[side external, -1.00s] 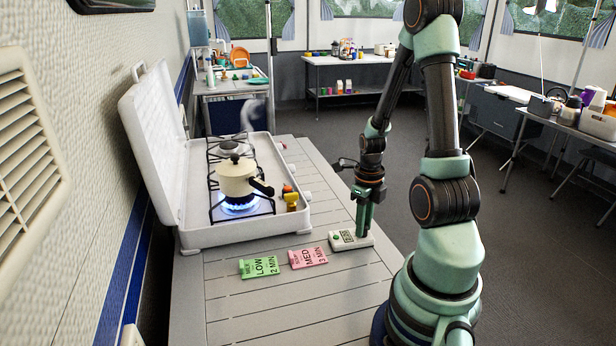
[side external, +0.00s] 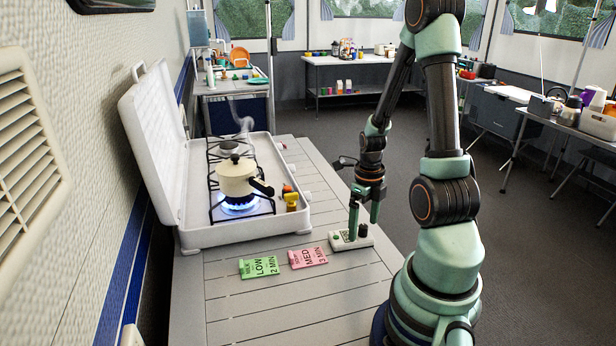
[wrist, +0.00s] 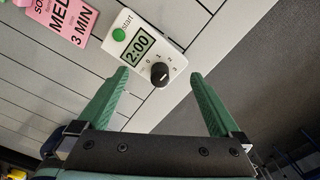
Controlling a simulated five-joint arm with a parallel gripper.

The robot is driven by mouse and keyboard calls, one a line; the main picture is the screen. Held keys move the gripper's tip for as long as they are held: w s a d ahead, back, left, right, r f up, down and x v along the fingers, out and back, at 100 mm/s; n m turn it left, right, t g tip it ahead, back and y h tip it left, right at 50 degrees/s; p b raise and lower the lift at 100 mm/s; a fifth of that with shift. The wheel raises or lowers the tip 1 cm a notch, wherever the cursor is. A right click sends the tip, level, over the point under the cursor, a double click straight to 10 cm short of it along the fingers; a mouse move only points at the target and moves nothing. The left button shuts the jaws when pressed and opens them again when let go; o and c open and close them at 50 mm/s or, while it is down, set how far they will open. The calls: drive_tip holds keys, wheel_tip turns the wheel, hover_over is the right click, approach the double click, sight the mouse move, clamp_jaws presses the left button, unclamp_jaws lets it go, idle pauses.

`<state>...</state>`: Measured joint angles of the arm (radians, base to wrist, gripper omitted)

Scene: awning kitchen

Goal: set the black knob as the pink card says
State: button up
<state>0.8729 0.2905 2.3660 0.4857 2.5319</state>
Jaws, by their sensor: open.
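The pink card (side external: 308,257) lies flat on the table and reads MED, 3 MIN; part of it shows in the wrist view (wrist: 75,18). Right of it is a small white timer (side external: 335,238) with a green start button (wrist: 119,34) and a display (wrist: 137,48) reading 2:00. The black knob (wrist: 159,74) is on the timer's face, with small marks around it and a pale pointer line. My gripper (wrist: 158,76) is open and points down at the timer. Its green fingers stand either side of the knob, apart from it in the wrist view.
A green card (side external: 258,267) reading LOW, 2 MIN lies left of the pink one. The near table is clear.

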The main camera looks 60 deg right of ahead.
sight(363, 226)
drive_tip(key=shift+r, duration=3.3)
drive_tip(key=n, duration=0.7)
drive_tip(key=shift+f+n, duration=0.3)
drive_tip(key=shift+f, duration=3.25)
clamp_jaws()
